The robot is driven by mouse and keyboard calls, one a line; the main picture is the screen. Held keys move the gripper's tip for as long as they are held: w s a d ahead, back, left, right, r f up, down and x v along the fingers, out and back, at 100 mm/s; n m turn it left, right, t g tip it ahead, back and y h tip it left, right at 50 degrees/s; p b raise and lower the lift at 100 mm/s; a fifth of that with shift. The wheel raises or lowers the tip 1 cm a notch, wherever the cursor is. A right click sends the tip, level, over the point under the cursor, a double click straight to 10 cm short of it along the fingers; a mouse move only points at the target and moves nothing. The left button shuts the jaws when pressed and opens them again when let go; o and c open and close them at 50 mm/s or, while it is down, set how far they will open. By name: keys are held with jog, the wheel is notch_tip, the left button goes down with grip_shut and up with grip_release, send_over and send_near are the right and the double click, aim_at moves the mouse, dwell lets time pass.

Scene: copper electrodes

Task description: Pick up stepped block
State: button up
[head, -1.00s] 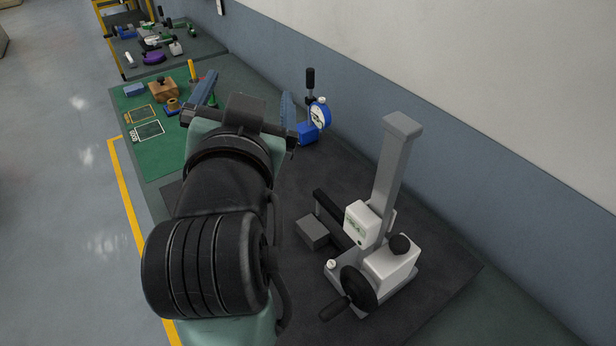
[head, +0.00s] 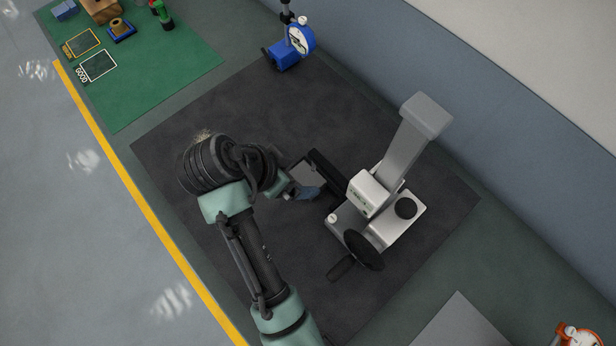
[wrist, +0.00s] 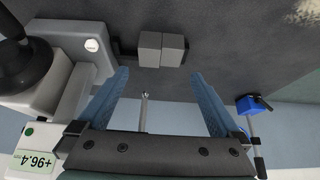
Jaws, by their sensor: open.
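The stepped block (head: 308,172) is a small grey block on the dark mat, beside the white height gauge. In the wrist view the stepped block (wrist: 160,48) shows two adjoining grey faces, ahead of and roughly centred between my fingertips. My gripper (wrist: 160,74) is open, its two blue fingers apart with nothing held between them. In the head view my gripper (head: 304,193) is at the near side of the block, partly hidden by my wrist. I cannot tell how far the fingertips are from the block.
The height gauge (head: 375,205) with a tall grey column and black handwheel stands right of the block. A black bar (head: 325,172) runs close beside the block. A blue dial stand (head: 286,55) stands farther back. The dark mat (head: 240,110) is clear toward the back left.

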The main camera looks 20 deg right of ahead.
aim_at(308, 176)
jog(key=shift+a+p+x, duration=0.1)
jog(key=shift+p+x, duration=0.25)
jog(key=shift+x, duration=1.2)
jog(key=shift+a+p+x, duration=0.15)
jog(key=shift+p+x, duration=0.2)
jog(key=shift+x, duration=1.15)
jog(key=shift+f, duration=0.1)
grip_shut()
jog(key=shift+d, duration=0.1)
